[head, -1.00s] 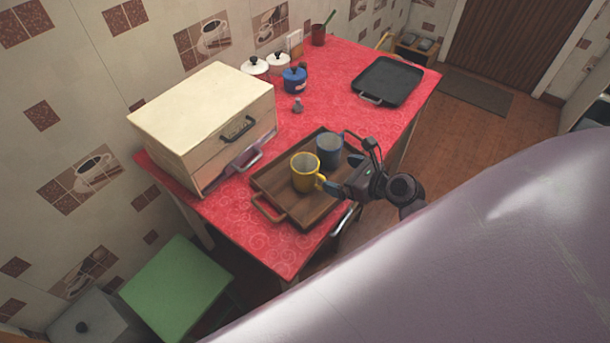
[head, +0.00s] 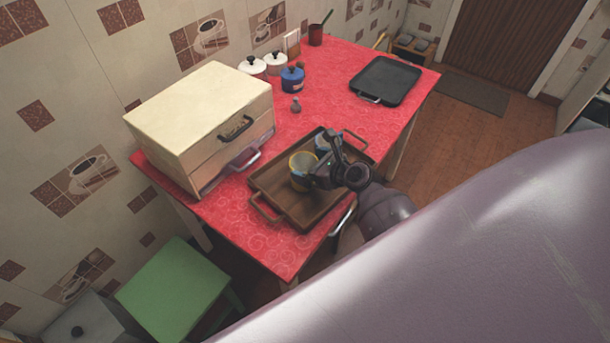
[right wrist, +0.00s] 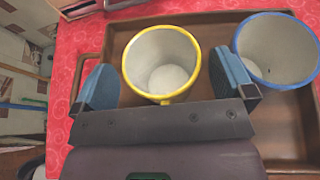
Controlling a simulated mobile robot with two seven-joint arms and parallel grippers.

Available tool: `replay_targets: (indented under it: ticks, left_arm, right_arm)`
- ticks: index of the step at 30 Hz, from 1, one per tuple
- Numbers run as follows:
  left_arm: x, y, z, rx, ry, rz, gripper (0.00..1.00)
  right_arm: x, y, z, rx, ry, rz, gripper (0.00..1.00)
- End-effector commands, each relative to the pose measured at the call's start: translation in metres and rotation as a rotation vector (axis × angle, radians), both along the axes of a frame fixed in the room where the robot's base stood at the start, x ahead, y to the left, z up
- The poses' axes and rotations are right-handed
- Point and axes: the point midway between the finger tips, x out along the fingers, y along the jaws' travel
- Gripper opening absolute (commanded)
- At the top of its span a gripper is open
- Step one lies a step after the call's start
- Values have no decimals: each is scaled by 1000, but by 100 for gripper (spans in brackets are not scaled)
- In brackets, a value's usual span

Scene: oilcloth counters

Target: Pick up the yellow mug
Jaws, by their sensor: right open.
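The yellow mug (head: 299,160) stands upright in the brown wooden tray (head: 275,208), partly hidden by my right gripper in the head view. In the right wrist view its yellow rim and pale, empty inside (right wrist: 163,60) face the camera. My right gripper (head: 320,172) is over the tray with its blue-padded fingers apart (right wrist: 167,85). One finger is on each side of the mug, and neither clearly touches it. The mug's handle points toward the gripper's palm and is mostly hidden. My left gripper is not in view.
A blue-rimmed mug (right wrist: 277,48) stands in the tray close to the right-hand finger. A cream drawer box (head: 195,115) is left of the tray. Small pots (head: 292,79) and a black tray (head: 386,80) stand farther back on the red table (head: 325,97).

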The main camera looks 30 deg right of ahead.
Motion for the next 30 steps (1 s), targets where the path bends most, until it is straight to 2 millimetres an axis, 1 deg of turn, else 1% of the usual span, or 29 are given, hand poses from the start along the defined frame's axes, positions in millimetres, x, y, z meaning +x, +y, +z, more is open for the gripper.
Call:
replay_targets:
  ticks: [3,8,9,11,21,22,30]
  left_arm:
    - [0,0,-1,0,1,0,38]
    - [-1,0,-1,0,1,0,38]
    - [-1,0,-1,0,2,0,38]
    - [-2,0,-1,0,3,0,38]
    - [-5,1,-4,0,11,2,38]
    - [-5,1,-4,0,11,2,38]
    - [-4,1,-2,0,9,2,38]
  right_arm:
    - [4,1,-2,-1,1,0,100]
    - [3,1,-1,0,0,0,100]
    - [3,1,-1,0,0,0,97]
    - [3,1,-1,0,0,0,88]
    - [3,1,-1,0,0,-1,36]
    - [3,1,-1,0,0,-1,32]
    - [4,1,2,-1,-2,-1,32]
